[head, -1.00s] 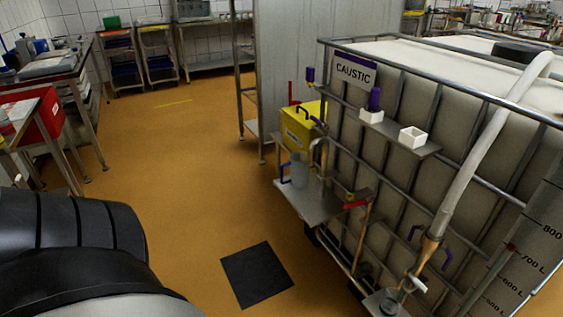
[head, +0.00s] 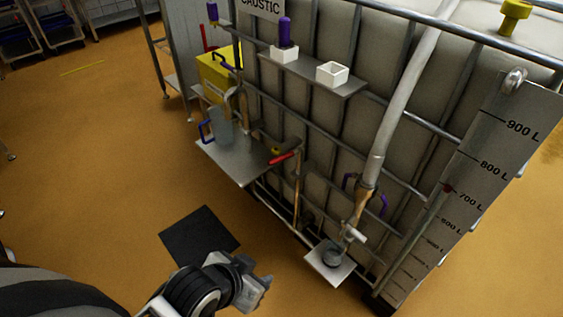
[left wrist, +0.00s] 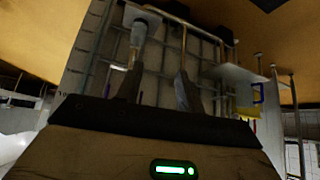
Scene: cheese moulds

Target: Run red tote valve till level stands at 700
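The caustic tote (head: 330,120) is a pale tank in a metal cage. Its red-handled valve (head: 284,158) sits on a thin copper-coloured pipe beside a small steel shelf, in the middle of the head view. A level scale (head: 500,140) with marks from 900 L downward stands at the right, with a small red mark (head: 447,188) on a thin rod near 700 L. My left gripper (head: 258,284) is below the valve, apart from it. In the left wrist view its fingers (left wrist: 157,90) are spread with nothing between them. My right gripper is not in view.
A clear jug (head: 221,126) with a blue handle stands on the steel shelf (head: 240,165). A hose (head: 400,100) runs down to a tap above a small tray (head: 318,265). White boxes (head: 333,74) sit on an upper ledge. A black mat (head: 198,235) lies on open floor.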

